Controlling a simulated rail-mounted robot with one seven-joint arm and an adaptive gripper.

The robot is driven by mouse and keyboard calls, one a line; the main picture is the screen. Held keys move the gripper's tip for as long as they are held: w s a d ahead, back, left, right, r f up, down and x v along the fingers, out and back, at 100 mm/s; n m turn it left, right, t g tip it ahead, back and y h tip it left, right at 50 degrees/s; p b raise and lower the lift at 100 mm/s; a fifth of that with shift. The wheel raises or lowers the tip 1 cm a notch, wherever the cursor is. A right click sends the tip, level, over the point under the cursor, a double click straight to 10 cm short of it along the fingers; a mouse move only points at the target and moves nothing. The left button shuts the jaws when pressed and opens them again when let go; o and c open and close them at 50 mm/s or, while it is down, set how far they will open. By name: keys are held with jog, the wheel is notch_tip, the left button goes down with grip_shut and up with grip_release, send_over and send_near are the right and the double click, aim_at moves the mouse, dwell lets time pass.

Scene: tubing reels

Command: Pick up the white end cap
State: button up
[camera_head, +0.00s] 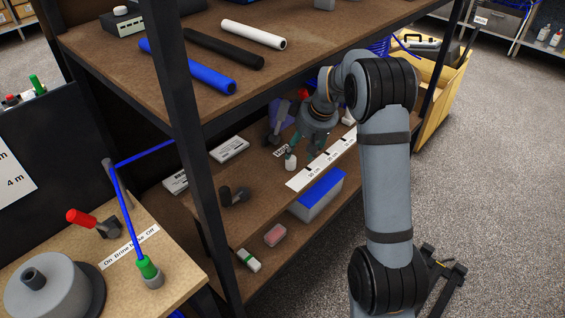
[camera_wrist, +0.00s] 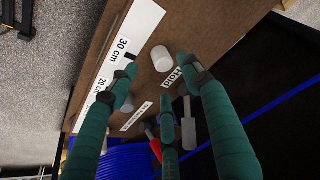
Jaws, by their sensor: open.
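The white end cap (camera_wrist: 162,58) is a small pale cylinder on the brown middle shelf. It sits between the white length strip and a small lettered label. In the head view the white cap (camera_head: 290,162) shows just below my gripper's fingers. My gripper (camera_wrist: 158,78) has green fingers that are spread open with nothing held. In the wrist view the cap lies just beyond the fingertips, between the left and right ones. In the head view my gripper (camera_head: 307,145) hangs over the shelf, reaching in from the right. Whether any finger touches the cap I cannot tell.
The length strip (camera_head: 322,160) runs along the shelf's front edge. Dark fittings (camera_head: 234,196) sit farther left. The upper shelf (camera_head: 290,62) and black post (camera_head: 185,130) bound the space.

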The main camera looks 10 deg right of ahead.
aim_at(292, 159)
jog(key=shift+w+a+f, duration=0.25)
jog(key=shift+a+f, duration=0.1)
jog(key=shift+f, duration=0.25)
jog(key=shift+w+f, duration=0.2)
jog(key=shift+f, duration=0.25)
jog(key=shift+p+x, duration=0.85)
jog(key=shift+x, duration=1.5)
jog(key=shift+w, duration=0.15)
jog(key=shift+c, duration=0.4)
jog(key=c, duration=0.9)
